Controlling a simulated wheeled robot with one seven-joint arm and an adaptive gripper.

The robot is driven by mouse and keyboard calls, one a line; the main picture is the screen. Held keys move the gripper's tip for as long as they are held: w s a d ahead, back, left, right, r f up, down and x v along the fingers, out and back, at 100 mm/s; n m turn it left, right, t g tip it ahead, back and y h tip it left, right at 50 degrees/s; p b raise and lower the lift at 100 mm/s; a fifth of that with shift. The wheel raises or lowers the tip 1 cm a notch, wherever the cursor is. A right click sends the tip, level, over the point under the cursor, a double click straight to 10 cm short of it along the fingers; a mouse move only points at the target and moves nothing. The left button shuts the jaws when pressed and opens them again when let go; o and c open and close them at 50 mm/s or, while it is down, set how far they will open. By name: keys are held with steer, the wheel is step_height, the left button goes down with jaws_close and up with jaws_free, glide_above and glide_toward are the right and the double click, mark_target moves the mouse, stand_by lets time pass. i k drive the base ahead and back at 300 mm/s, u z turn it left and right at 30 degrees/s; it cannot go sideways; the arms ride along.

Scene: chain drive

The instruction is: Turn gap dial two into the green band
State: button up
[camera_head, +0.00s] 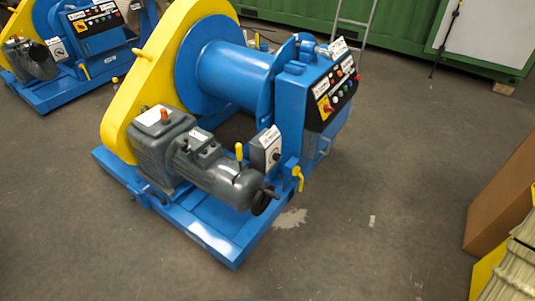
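A blue winch machine (237,75) with a yellow chain guard (155,75) stands in the middle of the head view. A small grey box (265,150) with a white label and a round dark dial is on its front, beside the motor. A similar grey box with a label (57,49) is on a second blue machine at the upper left. The labels are too small to read, so I cannot tell which dial is gap dial two. No green band can be made out. My gripper is not in view.
A black control panel (336,92) with colored buttons is on the machine's right. A grey motor (220,175) and a yellow lever (298,177) stick out in front.

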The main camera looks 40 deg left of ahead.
mark_target(276, 157)
steer(key=z, duration=0.75)
steer(key=i, duration=0.45)
steer(key=u, duration=2.5)
